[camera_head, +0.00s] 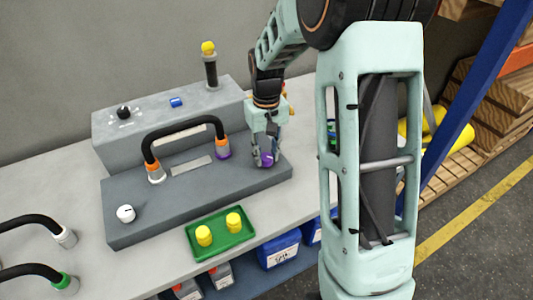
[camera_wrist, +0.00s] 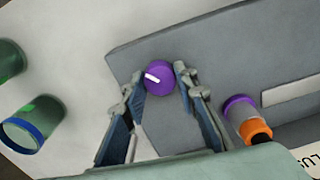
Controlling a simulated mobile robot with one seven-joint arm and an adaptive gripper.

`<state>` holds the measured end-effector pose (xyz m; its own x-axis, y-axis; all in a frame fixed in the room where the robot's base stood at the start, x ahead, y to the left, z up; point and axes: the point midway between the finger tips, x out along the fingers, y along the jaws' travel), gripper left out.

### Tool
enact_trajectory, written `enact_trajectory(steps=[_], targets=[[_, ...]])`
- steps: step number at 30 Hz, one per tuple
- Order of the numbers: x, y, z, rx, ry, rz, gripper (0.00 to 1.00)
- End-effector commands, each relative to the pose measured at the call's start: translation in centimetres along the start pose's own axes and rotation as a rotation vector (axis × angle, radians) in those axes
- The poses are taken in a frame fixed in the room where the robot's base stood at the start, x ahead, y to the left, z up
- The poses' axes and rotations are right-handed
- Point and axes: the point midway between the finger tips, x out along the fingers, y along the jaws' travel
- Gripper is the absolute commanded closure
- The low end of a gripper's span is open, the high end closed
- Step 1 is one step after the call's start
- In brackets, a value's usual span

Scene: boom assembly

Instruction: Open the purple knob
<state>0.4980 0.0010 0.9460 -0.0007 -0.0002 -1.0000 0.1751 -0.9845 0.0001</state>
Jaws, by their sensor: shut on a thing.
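The purple knob (camera_head: 267,160) sits on the right end of the low grey panel (camera_head: 130,190) in the head view. In the wrist view the purple knob (camera_wrist: 159,78) shows its round top with a white pointer mark, tilted down to the right. My gripper (camera_head: 264,163) reaches down over the knob. In the wrist view my gripper (camera_wrist: 162,86) has one finger on each side of the knob and is shut on it. The fingers hide parts of the knob's sides.
A black hose (camera_head: 185,126) with orange and purple fittings arches over the panel left of my gripper. A raised grey box (camera_head: 165,125) stands behind. A green tray (camera_head: 222,252) with two yellow pieces lies in front. A white knob (camera_head: 126,213) is at the panel's left end.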

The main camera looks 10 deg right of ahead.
Motion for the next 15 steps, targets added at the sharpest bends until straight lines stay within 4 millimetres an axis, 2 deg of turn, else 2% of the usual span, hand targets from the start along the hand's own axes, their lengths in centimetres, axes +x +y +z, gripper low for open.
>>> enact_trajectory(steps=[8,9,13,15], targets=[[-0.05,0.01,-0.05,0.001,0.002,0.000,0.97],[-0.05,0.01,-0.05,0.001,0.002,0.000,0.69],[-0.04,0.01,-0.04,0.001,0.001,0.000,0.55],[-0.03,0.01,-0.04,0.001,0.001,0.000,0.55]])
